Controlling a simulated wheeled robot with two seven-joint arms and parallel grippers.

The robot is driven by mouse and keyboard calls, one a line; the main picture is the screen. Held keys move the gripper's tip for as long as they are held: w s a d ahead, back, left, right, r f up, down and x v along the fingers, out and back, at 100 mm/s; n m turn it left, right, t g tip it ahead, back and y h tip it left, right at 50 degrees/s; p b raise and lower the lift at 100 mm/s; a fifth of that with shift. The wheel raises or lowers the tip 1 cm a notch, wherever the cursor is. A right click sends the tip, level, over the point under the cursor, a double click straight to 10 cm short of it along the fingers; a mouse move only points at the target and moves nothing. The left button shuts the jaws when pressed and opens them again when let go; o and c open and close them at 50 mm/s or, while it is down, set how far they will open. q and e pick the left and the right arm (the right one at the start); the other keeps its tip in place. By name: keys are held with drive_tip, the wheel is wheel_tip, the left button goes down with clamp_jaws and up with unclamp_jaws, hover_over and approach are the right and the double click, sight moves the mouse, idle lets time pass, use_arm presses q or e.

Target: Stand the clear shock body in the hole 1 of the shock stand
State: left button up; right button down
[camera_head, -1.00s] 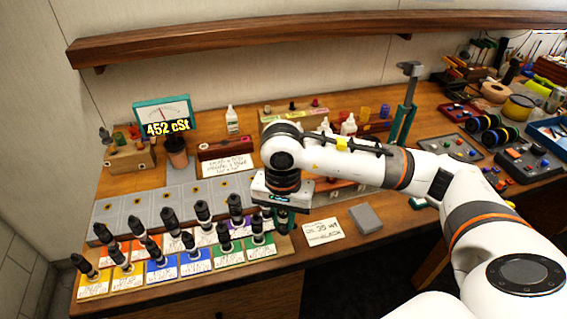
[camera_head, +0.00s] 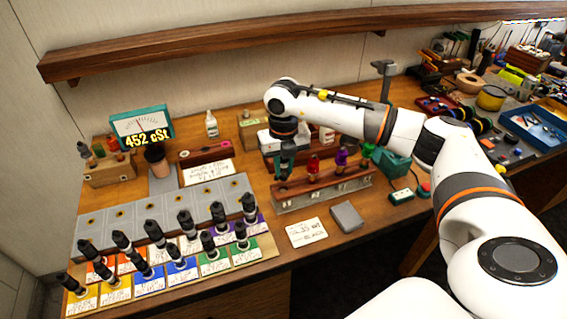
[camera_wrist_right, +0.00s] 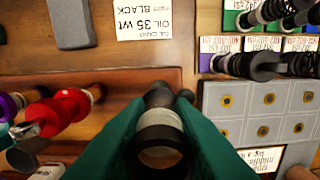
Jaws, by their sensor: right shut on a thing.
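My right gripper (camera_head: 287,150) is over the left end of the wooden shock stand (camera_head: 350,184). In the wrist view its teal fingers (camera_wrist_right: 160,140) are shut on the clear shock body (camera_wrist_right: 160,128), a short cylinder with a pale band and a dark end. In the head view the held body is mostly hidden by the gripper; I cannot tell whether it touches the stand or sits in a hole. Red (camera_head: 313,165), purple (camera_head: 341,158) and green (camera_head: 367,150) shock bodies stand in the stand to the right. The left gripper is not in view.
Several black shocks stand on coloured cards (camera_head: 183,268) at the front left, before a grey mat (camera_head: 165,211). A paper note (camera_head: 306,232) and grey block (camera_head: 347,217) lie in front of the stand.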

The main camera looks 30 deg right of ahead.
sight(283, 180)
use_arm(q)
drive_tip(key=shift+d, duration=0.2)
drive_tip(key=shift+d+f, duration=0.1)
